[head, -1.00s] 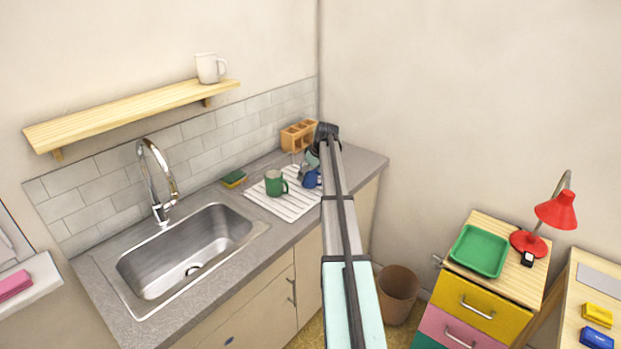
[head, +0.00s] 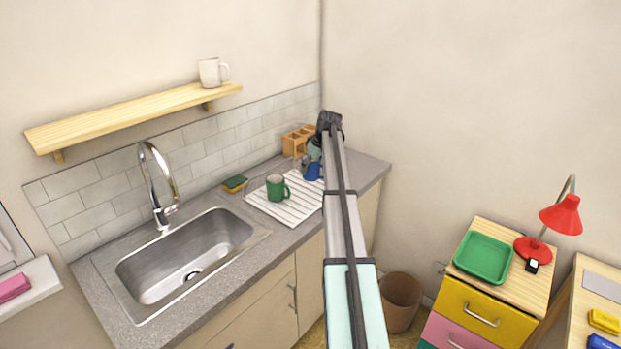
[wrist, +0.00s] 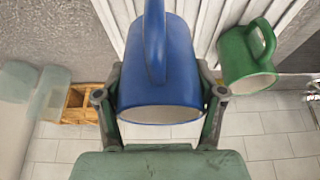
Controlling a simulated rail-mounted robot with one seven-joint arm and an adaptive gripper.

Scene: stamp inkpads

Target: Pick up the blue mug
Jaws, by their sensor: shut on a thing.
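The blue mug (head: 313,172) is at the right end of the white ribbed drying mat (head: 285,212), partly hidden by my arm in the head view. In the wrist view, the blue mug (wrist: 165,75) fills the middle, its handle towards the camera and its rim towards the gripper's palm. My gripper (wrist: 162,92) is shut on it, with one finger on each side. In the head view, my gripper (head: 308,160) is small and mostly behind the arm. The mug appears held a little above the mat.
A green mug (head: 277,188) stands on the mat to the left, close by; it also shows in the wrist view (wrist: 240,60). A wooden holder (head: 298,140) stands behind by the wall. A sponge (head: 235,184) and the sink (head: 185,255) lie further left.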

